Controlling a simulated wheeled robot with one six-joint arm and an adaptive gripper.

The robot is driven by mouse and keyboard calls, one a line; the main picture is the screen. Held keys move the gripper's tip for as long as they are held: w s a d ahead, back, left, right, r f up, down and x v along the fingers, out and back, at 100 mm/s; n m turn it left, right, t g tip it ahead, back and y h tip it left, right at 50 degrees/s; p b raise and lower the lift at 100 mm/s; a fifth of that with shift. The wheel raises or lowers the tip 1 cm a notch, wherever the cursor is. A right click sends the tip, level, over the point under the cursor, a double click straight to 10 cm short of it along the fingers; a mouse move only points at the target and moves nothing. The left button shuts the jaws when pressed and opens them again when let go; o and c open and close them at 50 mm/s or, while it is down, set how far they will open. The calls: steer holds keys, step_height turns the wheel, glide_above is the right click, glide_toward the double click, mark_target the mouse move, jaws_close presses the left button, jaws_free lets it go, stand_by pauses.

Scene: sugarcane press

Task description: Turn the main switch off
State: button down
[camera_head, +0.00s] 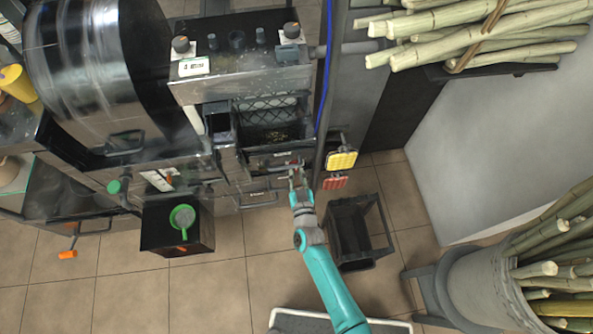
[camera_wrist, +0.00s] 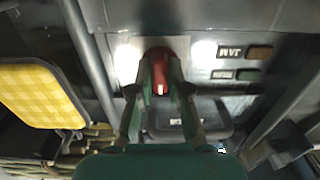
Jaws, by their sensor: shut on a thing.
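The main switch is a red knob (camera_wrist: 158,62) on a grey metal panel (camera_wrist: 240,20) in the wrist view. A small pale mark shows on the knob's face, near its lower edge. My gripper (camera_wrist: 160,82) is shut on the knob, with one finger on each side of it. In the head view my gripper (camera_head: 297,178) is at the front of the machine, and a bit of the red switch (camera_head: 295,163) shows just beyond the fingertips. The knob's exact turning angle cannot be told.
A yellow pad (camera_head: 341,160) and a red pad (camera_head: 334,182) sit right of my gripper. A dark open bin (camera_head: 352,262) stands on the floor below them. A vertical pole (camera_head: 329,90) with a blue cable is close by. Cane bundles (camera_head: 480,35) lie upper right.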

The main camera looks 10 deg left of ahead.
steer(key=c, duration=1.1)
jaws_free()
steer(key=v, duration=1.2)
steer(key=shift+s+d, duration=0.1)
steer(key=s+d+r+m+h, duration=0.1)
steer(key=s+d+r, duration=0.3)
steer(key=s+d, duration=0.35)
steer(key=s+d+r+h, duration=0.1)
steer(key=s+d+r, duration=0.3)
steer(key=s+d, duration=0.35)
steer(key=s+d+r+g+h, duration=0.1)
steer(key=s+r, duration=0.3)
steer(key=r, duration=0.1)
steer(key=s+d+r+m+h, duration=0.1)
steer(key=s+d+r, duration=0.1)
steer(key=s+r, duration=0.3)
steer(key=s+d+r+m+g+h, duration=0.1)
steer(key=s+d+r, duration=0.1)
steer(key=s+r, duration=0.2)
steer(key=shift+s+d+r+g, duration=0.1)
steer(key=shift+r+g, duration=0.05)
steer(key=shift+r, duration=0.55)
steer(key=shift+s+r+g, duration=0.15)
steer(key=shift+r, duration=0.5)
